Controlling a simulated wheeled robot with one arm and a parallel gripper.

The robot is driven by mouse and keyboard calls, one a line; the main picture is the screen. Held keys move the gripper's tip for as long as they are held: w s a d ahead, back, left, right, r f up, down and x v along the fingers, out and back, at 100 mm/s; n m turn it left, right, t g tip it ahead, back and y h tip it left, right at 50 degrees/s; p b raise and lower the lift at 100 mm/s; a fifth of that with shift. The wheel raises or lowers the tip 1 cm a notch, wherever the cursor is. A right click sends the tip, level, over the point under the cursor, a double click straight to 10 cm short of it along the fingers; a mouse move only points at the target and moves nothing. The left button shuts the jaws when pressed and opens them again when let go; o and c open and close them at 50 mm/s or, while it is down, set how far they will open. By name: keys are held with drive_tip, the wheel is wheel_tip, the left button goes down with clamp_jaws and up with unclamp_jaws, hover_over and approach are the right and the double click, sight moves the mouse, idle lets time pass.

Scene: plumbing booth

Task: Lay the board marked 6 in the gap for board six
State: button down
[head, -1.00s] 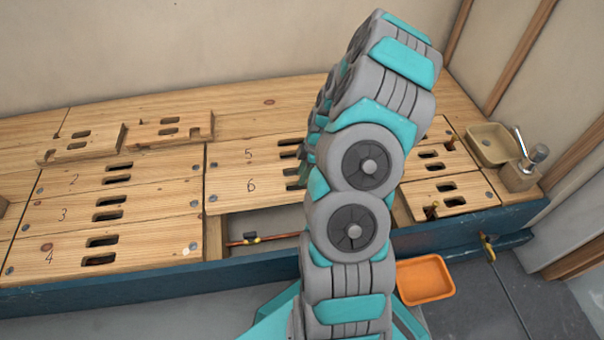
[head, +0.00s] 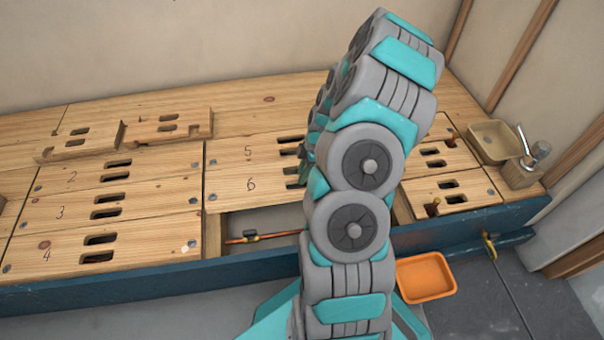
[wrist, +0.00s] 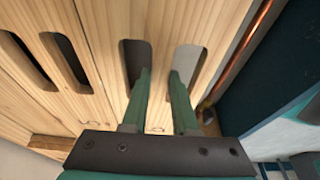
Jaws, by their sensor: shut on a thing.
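The board marked 6 (head: 228,189) is pale wood with two slots and lies alongside board 5 (head: 225,153), its left end in line with it. Its front edge borders an open gap (head: 275,221). In the wrist view, board 6 (wrist: 210,25) fills the middle, its mark near my gripper's base. My gripper (wrist: 160,78) has one green finger in each slot and is shut on the wood bar between them. I cannot tell whether the board lies fully flush.
A copper pipe with a valve (head: 250,238) runs in the open gap. Boards 2, 3 and 4 (head: 140,245) lie at left, with two loose notched boards (head: 80,145) (head: 168,128) behind.

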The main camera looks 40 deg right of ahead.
drive_tip(key=shift+f+b, duration=0.2)
drive_tip(key=shift+b, duration=0.1)
idle(0.4)
drive_tip(key=c, duration=0.6)
unclamp_jaws()
